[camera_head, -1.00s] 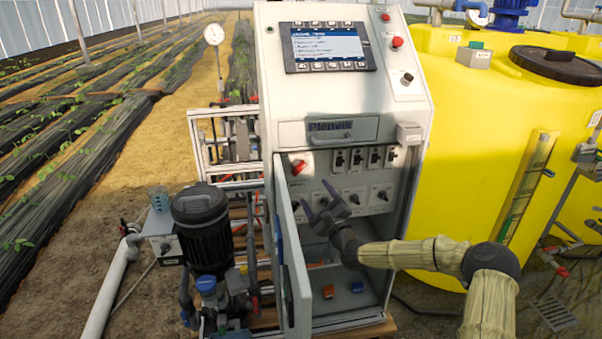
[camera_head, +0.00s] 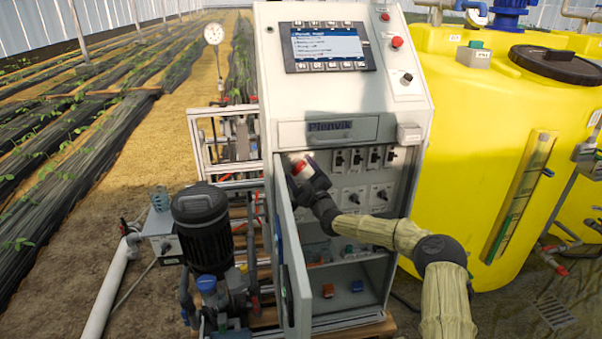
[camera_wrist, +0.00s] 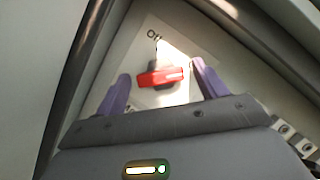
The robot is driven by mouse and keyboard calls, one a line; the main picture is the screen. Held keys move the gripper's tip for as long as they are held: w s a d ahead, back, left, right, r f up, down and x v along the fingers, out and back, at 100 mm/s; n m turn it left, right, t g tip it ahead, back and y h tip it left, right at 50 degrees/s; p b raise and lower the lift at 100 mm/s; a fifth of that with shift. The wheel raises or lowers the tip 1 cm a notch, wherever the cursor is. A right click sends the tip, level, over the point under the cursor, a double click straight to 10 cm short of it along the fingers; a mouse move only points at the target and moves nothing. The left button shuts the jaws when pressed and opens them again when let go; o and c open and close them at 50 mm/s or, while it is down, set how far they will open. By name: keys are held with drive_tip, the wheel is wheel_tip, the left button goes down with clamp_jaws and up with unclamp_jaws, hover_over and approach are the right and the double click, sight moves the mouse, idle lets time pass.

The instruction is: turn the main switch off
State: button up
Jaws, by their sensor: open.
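The main switch (camera_head: 298,168) is a red handle at the upper left of the panel inside the open cabinet. In the wrist view its red handle (camera_wrist: 160,76) lies nearly crosswise on a pale plate, with part of a label above it. My gripper (camera_head: 302,176) is right in front of the switch and covers part of it. In the wrist view my gripper (camera_wrist: 158,88) is open, with one purple finger on each side of the handle. Gaps show between fingers and handle; I see no contact.
The cabinet door (camera_head: 290,255) stands open just left of my gripper. Several small black switches (camera_head: 357,158) sit to the right on the panel. The cabinet floor holds a red-orange block (camera_head: 328,291) and a blue block (camera_head: 357,287). A yellow tank (camera_head: 480,150) stands to the right.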

drive_tip(key=c, duration=1)
drive_tip(key=shift+o, duration=0.2)
